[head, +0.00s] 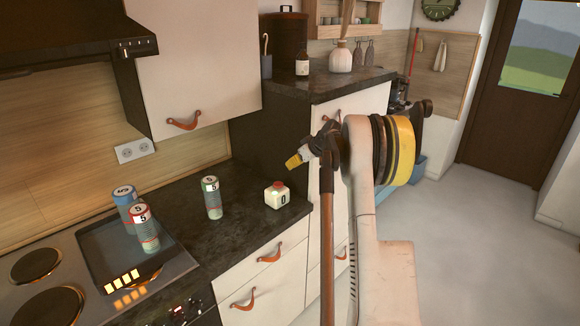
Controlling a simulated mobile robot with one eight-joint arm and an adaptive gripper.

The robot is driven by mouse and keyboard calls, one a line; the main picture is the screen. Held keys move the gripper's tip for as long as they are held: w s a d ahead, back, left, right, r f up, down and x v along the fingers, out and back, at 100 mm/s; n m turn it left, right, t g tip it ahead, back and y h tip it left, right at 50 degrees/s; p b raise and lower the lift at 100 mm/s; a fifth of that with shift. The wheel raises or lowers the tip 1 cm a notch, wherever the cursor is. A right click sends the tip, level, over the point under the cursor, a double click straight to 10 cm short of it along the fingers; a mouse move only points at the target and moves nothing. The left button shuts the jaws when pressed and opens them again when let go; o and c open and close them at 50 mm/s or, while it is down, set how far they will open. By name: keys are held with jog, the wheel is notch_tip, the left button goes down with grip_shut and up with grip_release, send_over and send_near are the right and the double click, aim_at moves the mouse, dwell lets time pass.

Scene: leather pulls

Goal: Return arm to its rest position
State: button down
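My arm (378,220) rises at the right of the head view, with a pale link and a yellow-banded joint. My gripper (292,161) extends left from it, a dark body with a yellow tip. It hangs above the back of the dark countertop (235,232), above and slightly right of a small white box with a red top (277,198). It looks apart from the box. I see nothing held at the tip, but the fingers are too small and overlapped to tell whether they are open or shut.
A blue-topped can (122,194) and a red-topped can (144,232) stand on a black tray (102,265) over the stove. A green-topped can (212,200) stands on the counter. A higher counter (335,84) is behind. Floor (460,230) is clear at right.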

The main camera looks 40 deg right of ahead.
dwell(0.4)
jog(key=s+a+r+g+b, duration=0.1)
jog(key=s+a+r, duration=0.25)
jog(key=a, duration=0.65)
jog(key=s+a+r+b, duration=0.2)
jog(key=s+a, duration=0.2)
jog(key=a, duration=0.7)
jog(key=s+a+r+g+b, duration=0.1)
jog(key=s+a+r, duration=0.25)
jog(key=a, duration=0.65)
jog(key=s+a+f+b, duration=0.1)
jog(key=s+a+f, duration=0.2)
jog(key=s+a, duration=0.2)
jog(key=s+a+f+b, duration=0.1)
jog(key=s+a+f, duration=0.2)
jog(key=s, duration=0.8)
jog(key=s+a+f+m+b, duration=0.1)
jog(key=s+a+f, duration=0.3)
jog(key=s+a, duration=0.2)
jog(key=shift+s+a+h, duration=0.3)
jog(key=shift+s+a, duration=0.05)
jog(key=shift+s, duration=0.7)
